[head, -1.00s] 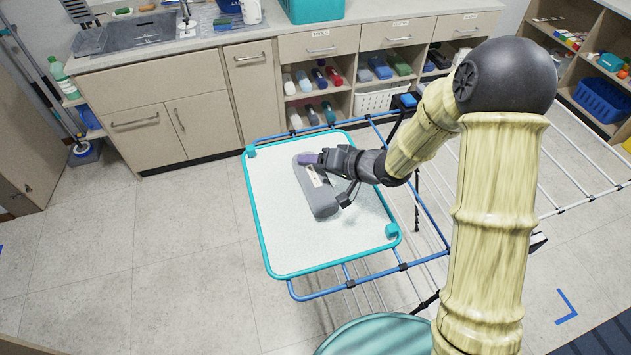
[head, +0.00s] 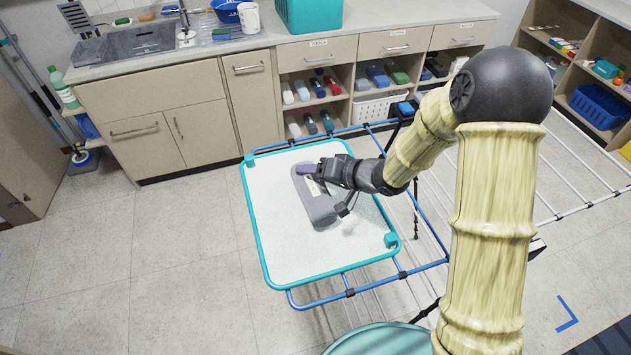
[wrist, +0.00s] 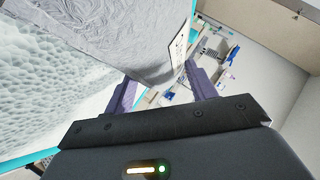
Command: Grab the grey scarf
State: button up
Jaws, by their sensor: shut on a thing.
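The grey scarf (head: 318,210) is a folded, soft-looking bundle with a small white label, over the white textured surface with a teal rim (head: 262,238). My gripper (head: 310,171) reaches in from the right and is shut on the scarf's far part, with one purple finger on its top. In the wrist view the scarf (wrist: 115,35) fills the upper middle, between the purple fingers of my gripper (wrist: 160,88). I cannot tell whether the scarf's underside still touches the white surface.
The white surface rests on a blue-framed drying rack (head: 320,302), whose white bars (head: 575,203) extend right. A counter with cabinets (head: 150,140) and open cubbies stands behind. A mop (head: 80,155) leans at the left. The floor (head: 130,260) at left is clear.

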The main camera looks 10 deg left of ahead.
notch_tip(320, 180, up, 10)
jog(key=shift+f+p, duration=0.1)
jog(key=shift+p, duration=0.65)
jog(key=shift+w, duration=0.15)
jog(key=shift+a, duration=0.15)
